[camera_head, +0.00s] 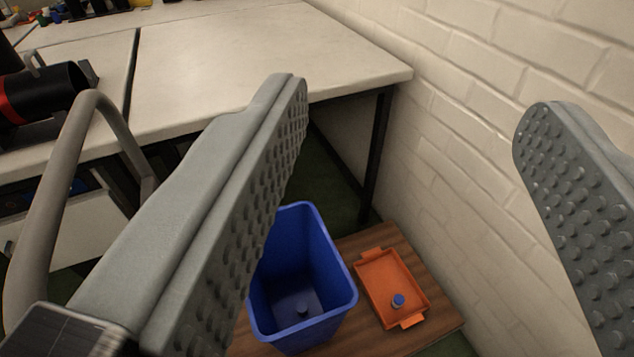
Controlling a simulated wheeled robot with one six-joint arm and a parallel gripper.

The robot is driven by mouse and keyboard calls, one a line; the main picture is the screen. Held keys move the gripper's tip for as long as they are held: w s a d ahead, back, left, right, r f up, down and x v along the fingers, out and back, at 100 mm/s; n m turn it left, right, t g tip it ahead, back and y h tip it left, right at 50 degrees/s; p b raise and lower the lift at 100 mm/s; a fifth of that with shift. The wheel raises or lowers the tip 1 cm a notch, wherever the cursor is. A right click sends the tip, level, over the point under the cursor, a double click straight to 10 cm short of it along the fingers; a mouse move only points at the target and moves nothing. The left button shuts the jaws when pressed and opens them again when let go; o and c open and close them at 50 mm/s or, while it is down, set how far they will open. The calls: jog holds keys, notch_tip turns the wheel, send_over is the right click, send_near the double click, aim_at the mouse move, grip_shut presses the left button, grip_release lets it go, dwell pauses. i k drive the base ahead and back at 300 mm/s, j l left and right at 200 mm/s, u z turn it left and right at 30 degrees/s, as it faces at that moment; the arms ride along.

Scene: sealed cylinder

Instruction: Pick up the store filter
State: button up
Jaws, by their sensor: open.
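My gripper (412,108) is open and empty, its two grey studded fingers wide apart in the foreground. An orange tray (383,277) with two end handles lies on a low wooden surface, below and beyond the gap between the fingers. A small blue-topped piece (398,301) sits in the tray near its front end. A blue bin (315,240) stands left of the tray, partly hidden by my left finger. A small dark piece (303,311) shows at the bin's bottom. I cannot tell for sure which piece is the store filter.
A white table (235,60) with dark legs stands behind the bin. A black cylinder with a red band (40,95) lies on it at the left. A white brick wall (470,90) bounds the right side. Several small coloured items are at the far top left.

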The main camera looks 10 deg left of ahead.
aim_at(398, 300)
jog(key=k+l, duration=0.15)
jog(key=k, duration=0.25)
jog(key=k+l, duration=0.1)
jog(key=k, duration=0.3)
jog(key=k+l, duration=0.15)
jog(key=k, duration=0.2)
